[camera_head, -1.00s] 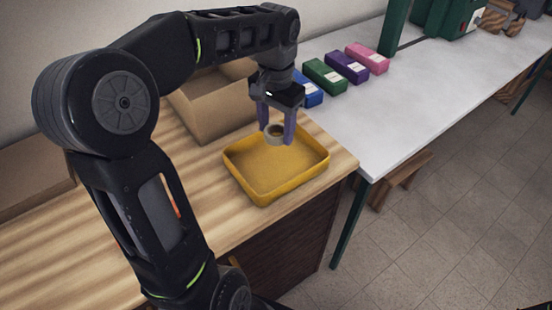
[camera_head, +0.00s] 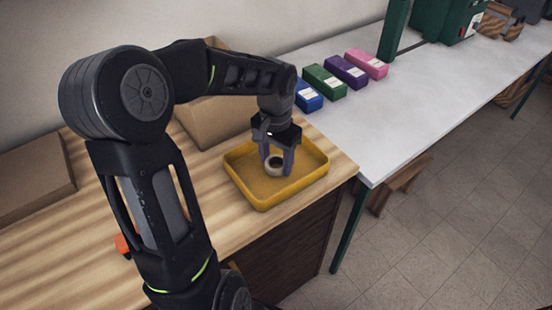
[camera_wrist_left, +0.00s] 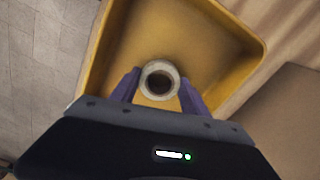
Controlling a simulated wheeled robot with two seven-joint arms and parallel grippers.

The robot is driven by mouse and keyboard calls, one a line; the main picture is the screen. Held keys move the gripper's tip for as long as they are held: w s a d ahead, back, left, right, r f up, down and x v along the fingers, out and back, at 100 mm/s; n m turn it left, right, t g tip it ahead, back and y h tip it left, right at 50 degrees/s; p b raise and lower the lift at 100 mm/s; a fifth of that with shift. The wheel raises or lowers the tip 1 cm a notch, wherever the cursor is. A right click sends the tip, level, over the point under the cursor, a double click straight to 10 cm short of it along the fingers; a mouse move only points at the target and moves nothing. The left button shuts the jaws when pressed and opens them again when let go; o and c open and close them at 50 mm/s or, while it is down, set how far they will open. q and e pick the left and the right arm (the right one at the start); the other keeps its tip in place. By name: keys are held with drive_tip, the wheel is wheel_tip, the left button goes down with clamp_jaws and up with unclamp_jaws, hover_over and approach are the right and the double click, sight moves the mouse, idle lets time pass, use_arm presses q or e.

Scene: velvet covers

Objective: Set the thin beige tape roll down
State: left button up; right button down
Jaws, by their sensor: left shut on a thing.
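The thin beige tape roll (camera_head: 274,168) is between the purple fingers of my left gripper (camera_head: 277,166), which is shut on it. The roll is inside the outline of the yellow tray (camera_head: 315,176), low over its floor; I cannot tell whether it touches the floor. In the left wrist view the roll (camera_wrist_left: 160,66) shows its round opening, with a finger of my gripper (camera_wrist_left: 159,90) on each side and the tray wall (camera_wrist_left: 97,50) beyond. My right gripper is not in view.
A cardboard box (camera_head: 212,122) stands behind the tray on the wooden counter (camera_head: 85,245). Blue, green, purple (camera_head: 346,72) and pink boxes line the white table (camera_head: 400,110) to the right. An orange thing (camera_head: 125,243) is partly hidden by my left arm.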

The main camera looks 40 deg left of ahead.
sight(276, 163)
use_arm(q)
drive_tip(key=shift+f, duration=0.2)
drive_tip(key=o, duration=1.3)
drive_tip(key=shift+o, duration=0.2)
wheel_tip(276, 163, up, 12)
drive_tip(key=shift+r, duration=0.2)
